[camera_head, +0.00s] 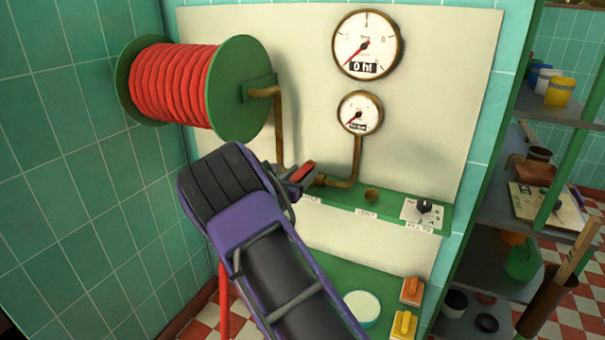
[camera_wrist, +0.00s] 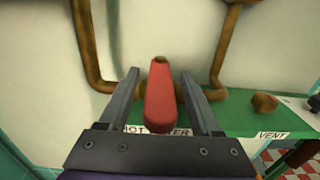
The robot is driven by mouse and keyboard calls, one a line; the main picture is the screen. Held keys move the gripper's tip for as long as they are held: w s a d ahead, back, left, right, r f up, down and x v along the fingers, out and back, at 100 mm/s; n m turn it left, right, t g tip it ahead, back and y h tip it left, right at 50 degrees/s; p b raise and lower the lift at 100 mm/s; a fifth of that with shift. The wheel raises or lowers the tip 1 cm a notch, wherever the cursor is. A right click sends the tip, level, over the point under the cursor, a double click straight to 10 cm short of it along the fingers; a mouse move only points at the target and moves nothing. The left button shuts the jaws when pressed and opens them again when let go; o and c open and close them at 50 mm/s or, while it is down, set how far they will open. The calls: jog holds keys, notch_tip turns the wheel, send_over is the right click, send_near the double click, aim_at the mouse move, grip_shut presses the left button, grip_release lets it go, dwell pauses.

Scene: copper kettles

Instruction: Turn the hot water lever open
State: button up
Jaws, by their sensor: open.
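The hot water lever is a red handle (camera_wrist: 159,100) in the wrist view, pointing towards the camera between my two fingers. Its red end also shows in the head view (camera_head: 303,171), on the left part of the green shelf. My gripper (camera_wrist: 159,76) is open, with one finger on each side of the lever and a gap visible on both sides. In the head view my gripper (camera_head: 296,180) is at the lever and my arm hides the shelf's left end. A label under the lever is partly hidden; "HOT" and the end of another word show.
A green shelf (camera_head: 387,211) carries a brown vent knob (camera_head: 371,195) and a black dial (camera_head: 424,206) to the right. A red hose reel (camera_head: 185,85) hangs upper left. Orange (camera_head: 412,291) and yellow (camera_head: 404,324) blocks lie below.

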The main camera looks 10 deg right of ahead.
jog(key=shift+w+d, duration=0.1)
jog(key=shift+w, duration=0.1)
jog(key=shift+c, duration=0.2)
grip_shut()
dwell(1.2)
